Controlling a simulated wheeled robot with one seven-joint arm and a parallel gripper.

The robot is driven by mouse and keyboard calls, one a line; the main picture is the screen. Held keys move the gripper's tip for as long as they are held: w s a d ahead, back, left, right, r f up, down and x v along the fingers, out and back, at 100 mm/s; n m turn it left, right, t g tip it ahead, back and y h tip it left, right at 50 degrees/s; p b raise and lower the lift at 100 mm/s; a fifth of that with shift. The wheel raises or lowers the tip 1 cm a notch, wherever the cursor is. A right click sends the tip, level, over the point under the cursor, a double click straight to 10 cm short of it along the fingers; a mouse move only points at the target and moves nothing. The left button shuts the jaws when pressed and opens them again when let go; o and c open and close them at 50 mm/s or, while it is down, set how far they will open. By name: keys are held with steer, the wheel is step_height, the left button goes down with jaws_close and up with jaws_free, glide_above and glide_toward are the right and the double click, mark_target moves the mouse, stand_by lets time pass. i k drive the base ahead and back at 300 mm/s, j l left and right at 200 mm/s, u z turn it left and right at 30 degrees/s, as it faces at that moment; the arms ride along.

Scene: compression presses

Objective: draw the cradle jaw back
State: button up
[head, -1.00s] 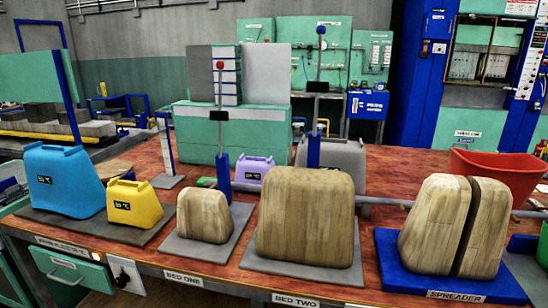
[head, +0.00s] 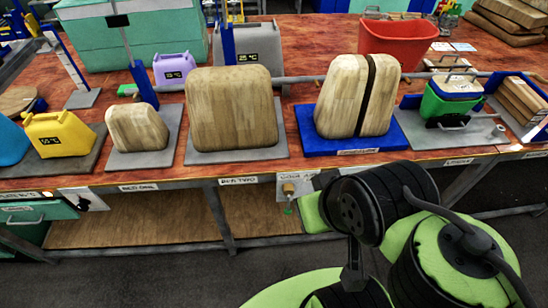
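A cradle-like fixture stands at the right of the bench in the head view. It holds a green container (head: 447,102) with a blue upper part and a wire handle above it. A dark bar handle (head: 447,122) sits low at its front, and a small round pale knob (head: 498,130) is to its right. I cannot tell for certain which part is the cradle jaw, nor whether it touches the container. My arm, green with black joints, is in the lower right, in front of the bench. My gripper is not visible.
A split wooden form (head: 342,95) stands on a blue spreader plate (head: 310,132). Wooden forms stand on bed two (head: 232,110) and bed one (head: 137,128). A red tub (head: 397,45) is behind. A crate of wooden boards (head: 522,100) stands at far right. Open floor lies before the bench.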

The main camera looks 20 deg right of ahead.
mark_target(442, 122)
steer(key=z, duration=1.95)
steer(key=i+l+u, duration=0.2)
steer(key=i, duration=0.3)
steer(key=i+l+u, duration=0.2)
steer(key=i, duration=0.3)
